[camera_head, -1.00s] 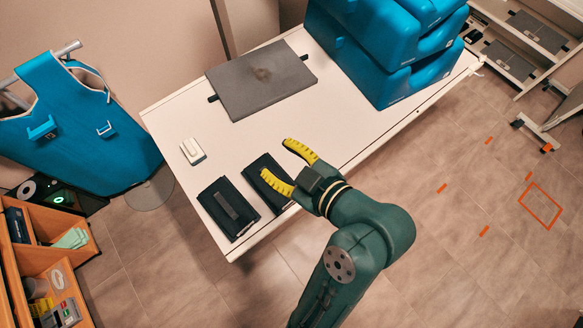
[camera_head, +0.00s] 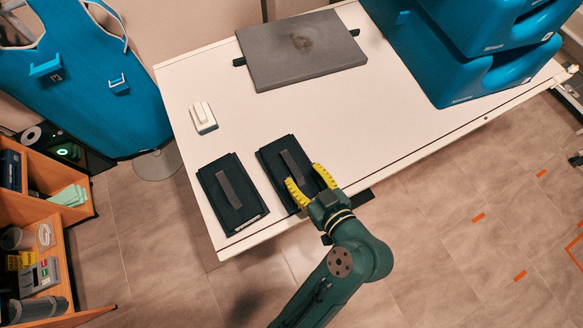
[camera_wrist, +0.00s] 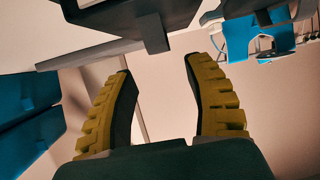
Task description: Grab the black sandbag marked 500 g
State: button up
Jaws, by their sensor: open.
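Two black sandbags with grey straps lie side by side on the white table (camera_head: 190,85), near its front left end. The left sandbag (camera_head: 213,187) has a small pale label on its front edge. The right sandbag (camera_head: 272,160) is partly covered by my gripper. I cannot read a weight on either. My gripper (camera_head: 303,174) is open, its yellow fingers over the front right part of the right sandbag. In the wrist view my gripper (camera_wrist: 158,65) is empty between the fingers; a dark bag (camera_wrist: 115,18) with a hanging strap shows ahead of the fingertips.
A grey flat pad (camera_head: 300,65) lies at the back of the table, and a small white box (camera_head: 203,117) behind the left sandbag. Blue foam blocks (camera_head: 440,70) stand at the right. A wooden shelf unit (camera_head: 45,240) is at the left. The table's middle is clear.

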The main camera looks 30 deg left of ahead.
aim_at(293, 165)
jog(key=x, duration=0.6)
jog(key=shift+a+f+b, duration=0.15)
jog(key=shift+f+b, duration=0.2)
jog(key=shift+s, duration=0.1)
grip_shut()
